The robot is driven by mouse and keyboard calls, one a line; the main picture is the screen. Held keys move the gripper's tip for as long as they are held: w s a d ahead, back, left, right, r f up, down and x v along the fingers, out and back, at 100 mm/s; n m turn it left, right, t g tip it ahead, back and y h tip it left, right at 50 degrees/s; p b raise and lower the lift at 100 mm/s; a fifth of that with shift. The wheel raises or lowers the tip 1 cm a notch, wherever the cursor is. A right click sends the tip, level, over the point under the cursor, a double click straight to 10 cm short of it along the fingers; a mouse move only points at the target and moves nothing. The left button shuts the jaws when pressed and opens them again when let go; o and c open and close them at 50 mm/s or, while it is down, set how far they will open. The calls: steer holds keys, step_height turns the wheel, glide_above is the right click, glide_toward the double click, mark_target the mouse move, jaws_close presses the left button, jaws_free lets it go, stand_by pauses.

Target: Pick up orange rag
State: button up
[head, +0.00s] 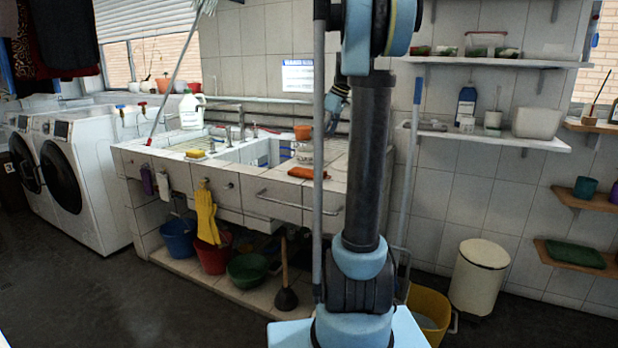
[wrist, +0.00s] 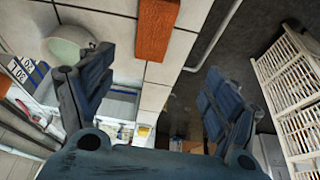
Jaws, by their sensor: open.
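The orange rag (head: 308,173) lies folded on the white tiled counter to the right of the sink in the head view. In the wrist view the orange rag (wrist: 156,28) is a long strip on the tiles at the top, cut off by the frame edge. My gripper (wrist: 155,78) is open and empty, its two dark fingers spread wide, with the rag beyond and between the fingertips. In the head view my gripper (head: 336,108) is partly hidden behind my own arm, above the counter and apart from the rag.
A pale container with an orange top (head: 303,146) stands just behind the rag. The sink basin (head: 245,152), a yellow sponge (head: 196,154) and a white jug (head: 190,110) are to the left. The counter's front edge is close to the rag. Wall shelves (head: 480,135) are on the right.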

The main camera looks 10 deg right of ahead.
glide_above(309, 171)
steer(key=s+d, duration=0.1)
step_height(309, 171, down, 11)
steer(key=shift+s+f, duration=0.1)
steer(key=shift+s, duration=0.05)
steer(key=x, duration=0.2)
steer(key=d+x, duration=0.1)
steer(key=x, duration=0.1)
steer(key=shift+f, duration=0.2)
steer(key=shift+w+a+f, duration=0.2)
steer(key=shift+f, duration=0.3)
steer(key=c, duration=1.1)
